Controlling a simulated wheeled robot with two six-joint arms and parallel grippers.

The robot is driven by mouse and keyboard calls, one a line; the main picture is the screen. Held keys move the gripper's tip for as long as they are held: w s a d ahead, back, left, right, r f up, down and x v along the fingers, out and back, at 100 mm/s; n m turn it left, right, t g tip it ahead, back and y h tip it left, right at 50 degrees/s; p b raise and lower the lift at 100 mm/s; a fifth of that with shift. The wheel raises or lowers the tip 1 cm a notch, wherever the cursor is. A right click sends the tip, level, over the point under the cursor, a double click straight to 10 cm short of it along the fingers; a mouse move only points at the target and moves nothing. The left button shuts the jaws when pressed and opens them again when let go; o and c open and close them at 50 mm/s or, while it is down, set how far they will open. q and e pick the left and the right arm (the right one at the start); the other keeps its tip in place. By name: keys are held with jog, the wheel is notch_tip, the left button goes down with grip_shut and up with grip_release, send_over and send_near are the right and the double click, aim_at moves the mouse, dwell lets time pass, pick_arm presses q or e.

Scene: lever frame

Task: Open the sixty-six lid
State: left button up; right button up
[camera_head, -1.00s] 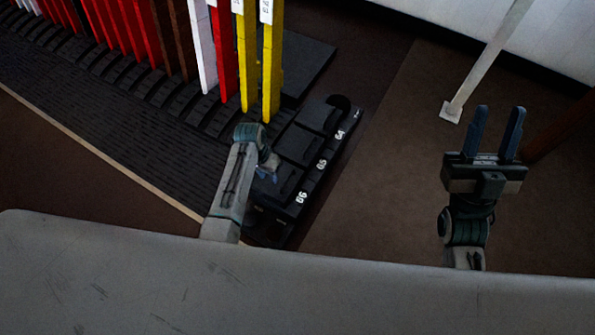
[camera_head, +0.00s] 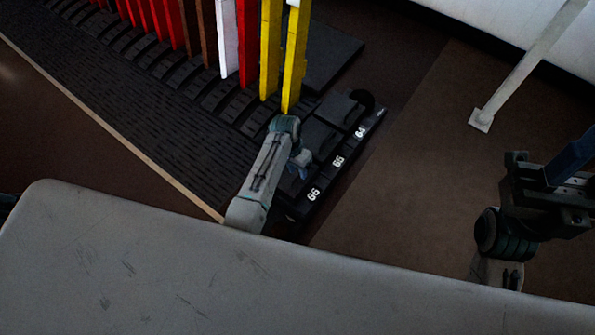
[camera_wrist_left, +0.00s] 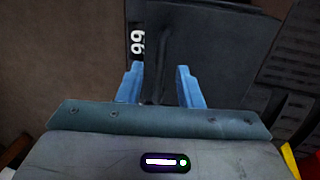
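The sixty-six lid is a dark flap beside the white "66" label (camera_head: 313,194) on a black box row in the head view, largely hidden by my left arm. In the left wrist view the dark lid (camera_wrist_left: 215,40) fills the upper middle, with the "66" label (camera_wrist_left: 137,42) at its left. My left gripper (camera_wrist_left: 158,80) is open, its two blue fingers apart on either side of a dark raised ridge (camera_wrist_left: 158,50) on the lid. I cannot tell whether they touch it. My right gripper (camera_head: 565,170) is at the right edge, partly cut off, away from the box.
Lids labelled 65 (camera_head: 338,160) and 64 (camera_head: 360,132) continue the row. Yellow (camera_head: 294,60), red and white upright levers stand behind my left arm. A pale post (camera_head: 525,70) stands at right. A grey surface (camera_head: 200,270) fills the foreground. Brown floor (camera_head: 410,180) is clear.

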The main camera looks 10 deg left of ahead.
pick_arm(q)
jog(key=shift+f, duration=0.2)
grip_shut()
jog(key=shift+r, duration=0.1)
